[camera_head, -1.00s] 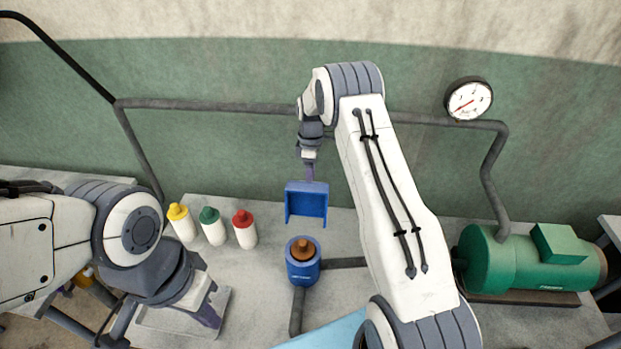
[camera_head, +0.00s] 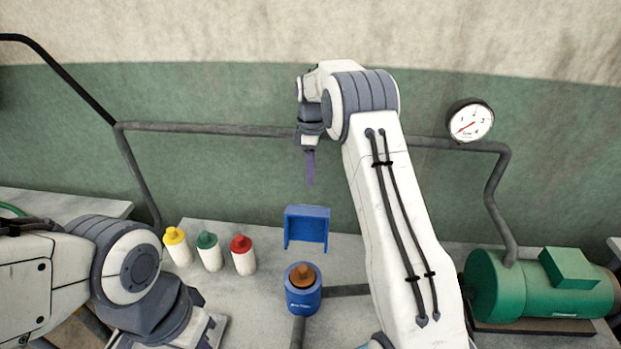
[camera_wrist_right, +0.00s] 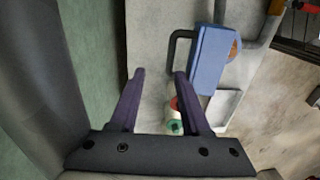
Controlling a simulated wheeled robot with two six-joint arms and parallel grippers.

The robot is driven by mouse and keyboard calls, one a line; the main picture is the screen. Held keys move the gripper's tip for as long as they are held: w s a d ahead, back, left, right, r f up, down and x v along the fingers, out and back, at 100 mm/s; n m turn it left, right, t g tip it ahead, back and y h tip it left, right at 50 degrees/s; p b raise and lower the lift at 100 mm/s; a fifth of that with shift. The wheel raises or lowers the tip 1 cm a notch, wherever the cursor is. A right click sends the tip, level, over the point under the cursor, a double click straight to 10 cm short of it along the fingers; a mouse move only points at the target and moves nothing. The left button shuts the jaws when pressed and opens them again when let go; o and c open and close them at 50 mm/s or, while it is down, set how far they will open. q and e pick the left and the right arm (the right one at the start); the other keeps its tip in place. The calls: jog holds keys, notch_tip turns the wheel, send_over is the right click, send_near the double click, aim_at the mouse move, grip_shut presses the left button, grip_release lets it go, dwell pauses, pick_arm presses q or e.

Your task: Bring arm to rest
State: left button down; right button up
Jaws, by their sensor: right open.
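My right gripper (camera_head: 310,170) hangs fingers down above a blue open-fronted hood (camera_head: 306,228), apart from it. In the right wrist view the two purple fingers of this gripper (camera_wrist_right: 159,74) are spread with nothing between their tips. The upper right arm rises from the lower right and bends down at its wrist. The blue hood (camera_wrist_right: 210,60) lies beyond the right finger there. My left arm comes in from the left, and its wrist is low at the bottom edge. The left fingers are not clear.
Below the hood stands a blue pot (camera_head: 303,299) with a brown top (camera_head: 302,275). Yellow (camera_head: 175,236), green (camera_head: 207,240) and red (camera_head: 241,244) capped bottles stand at left. A green motor (camera_head: 515,285) is at right. A pipe (camera_head: 220,129) and gauge (camera_head: 471,120) are on the wall.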

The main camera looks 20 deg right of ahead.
dwell(0.3)
jog(key=s+a+r+m, duration=0.1)
jog(key=s+a+r, duration=0.3)
jog(key=s+a, duration=0.5)
jog(key=s+a+r+m, duration=0.1)
jog(key=s+a+r, duration=0.3)
jog(key=s+a, duration=0.5)
jog(key=s+a+f+m, duration=0.1)
jog(key=s+a, duration=0.1)
jog(key=s, duration=0.8)
jog(key=s+a+f+m, duration=0.1)
jog(key=s+a, duration=0.1)
jog(key=s, duration=0.8)
jog(key=shift+s+f+m+t+y, duration=0.15)
jog(key=shift+s+m+t+y, duration=0.15)
jog(key=shift+s+m+t, duration=0.1)
jog(key=shift+w, duration=0.1)
